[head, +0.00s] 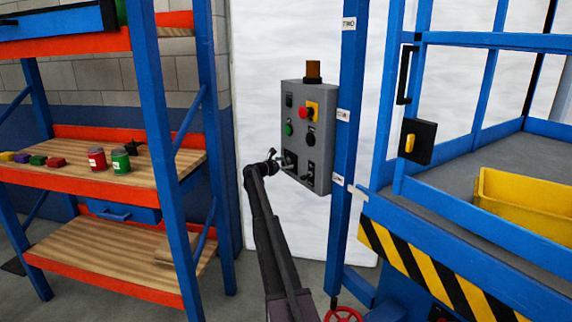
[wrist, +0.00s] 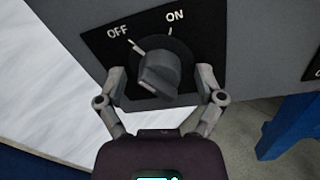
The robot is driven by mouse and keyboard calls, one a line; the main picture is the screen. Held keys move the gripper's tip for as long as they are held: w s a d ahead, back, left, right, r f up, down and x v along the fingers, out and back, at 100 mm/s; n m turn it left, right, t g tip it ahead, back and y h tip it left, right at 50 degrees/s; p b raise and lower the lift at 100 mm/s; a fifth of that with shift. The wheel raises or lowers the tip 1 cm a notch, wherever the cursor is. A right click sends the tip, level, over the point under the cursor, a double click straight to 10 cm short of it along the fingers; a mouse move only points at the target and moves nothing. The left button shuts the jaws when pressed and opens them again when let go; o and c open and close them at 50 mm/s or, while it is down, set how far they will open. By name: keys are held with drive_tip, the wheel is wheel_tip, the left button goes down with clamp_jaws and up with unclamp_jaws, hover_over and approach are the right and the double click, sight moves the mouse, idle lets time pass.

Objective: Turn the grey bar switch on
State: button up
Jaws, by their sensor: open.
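The grey bar switch (wrist: 158,72) is a round knob with a raised bar on a black plate marked OFF and ON. Its bar tilts up and left, in line with the tick by OFF. The plate sits low on the grey control panel (head: 300,97) in the head view. My gripper (wrist: 161,77) is open, with one finger on each side of the knob in the wrist view. I cannot tell if either finger touches it. In the head view my gripper (head: 275,160) is at the panel's lower left and partly hides the switch there.
The panel also carries a red button on yellow (head: 304,113), a green button (head: 289,129) and an orange lamp (head: 313,69). A blue post (head: 347,130) stands close on the right. Shelves with cans (head: 121,161) are on the left.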

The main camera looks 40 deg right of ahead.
drive_tip(key=c, duration=1.1)
drive_tip(key=shift+c, duration=0.2)
drive_tip(key=shift+d+m, duration=0.1)
drive_tip(key=shift+m, duration=0.2)
drive_tip(key=m+b, duration=0.1)
drive_tip(key=m, duration=0.4)
drive_tip(key=shift+m+h, duration=0.3)
drive_tip(key=shift+m, duration=0.1)
drive_tip(key=m, duration=0.6)
drive_tip(key=shift+g, duration=0.3)
